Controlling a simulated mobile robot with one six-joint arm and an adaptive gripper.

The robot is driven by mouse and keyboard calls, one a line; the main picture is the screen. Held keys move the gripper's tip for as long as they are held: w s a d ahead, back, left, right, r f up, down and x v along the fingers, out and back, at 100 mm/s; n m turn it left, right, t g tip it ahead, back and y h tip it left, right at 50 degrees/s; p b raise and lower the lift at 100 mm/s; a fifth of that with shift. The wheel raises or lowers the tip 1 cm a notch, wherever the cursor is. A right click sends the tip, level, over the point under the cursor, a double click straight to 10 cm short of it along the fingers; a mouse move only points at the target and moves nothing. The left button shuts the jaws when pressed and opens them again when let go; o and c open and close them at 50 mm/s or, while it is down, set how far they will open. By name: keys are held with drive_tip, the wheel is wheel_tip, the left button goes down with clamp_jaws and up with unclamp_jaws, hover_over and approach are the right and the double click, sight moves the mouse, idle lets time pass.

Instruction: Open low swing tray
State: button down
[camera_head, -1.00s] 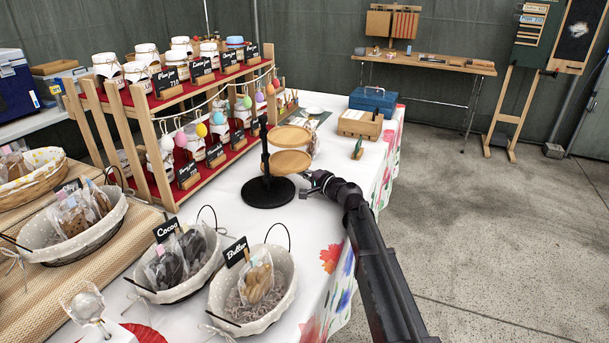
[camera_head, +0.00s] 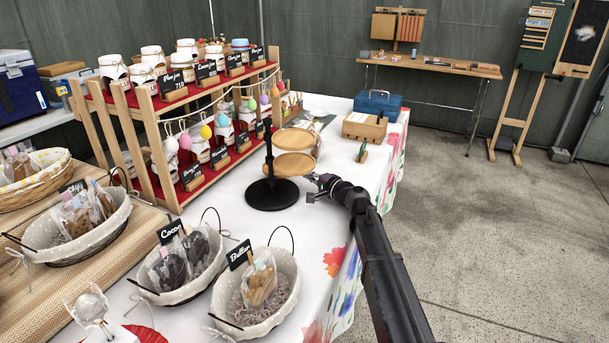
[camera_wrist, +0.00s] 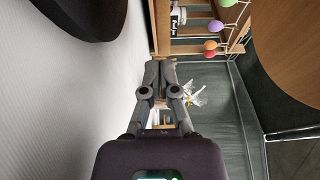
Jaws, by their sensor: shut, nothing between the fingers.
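A black stand (camera_head: 271,195) with a round base and upright post stands on the white table. Two round wooden trays sit one above the other on its right side: the upper tray (camera_head: 294,139) and the low swing tray (camera_head: 293,164). My gripper (camera_head: 311,192) is just right of the stand's base, below and in front of the low tray, apart from it as far as I can tell. In the wrist view my gripper (camera_wrist: 158,80) is shut and empty. The black base (camera_wrist: 80,12) shows at top left and a wooden tray (camera_wrist: 295,45) at right.
A tiered jar rack (camera_head: 150,185) stands left of the stand. Lined baskets, including the butter basket (camera_head: 287,312), sit nearer. A wooden box (camera_head: 365,127) and a blue toolbox (camera_head: 378,103) are behind. Bare tabletop lies around the gripper; the table's right edge is close.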

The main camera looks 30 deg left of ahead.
drive_tip(key=d, duration=0.8)
drive_tip(key=w+d, duration=0.1)
drive_tip(key=d, duration=0.3)
drive_tip(key=shift+d, duration=0.15)
drive_tip(key=shift+r, duration=0.1)
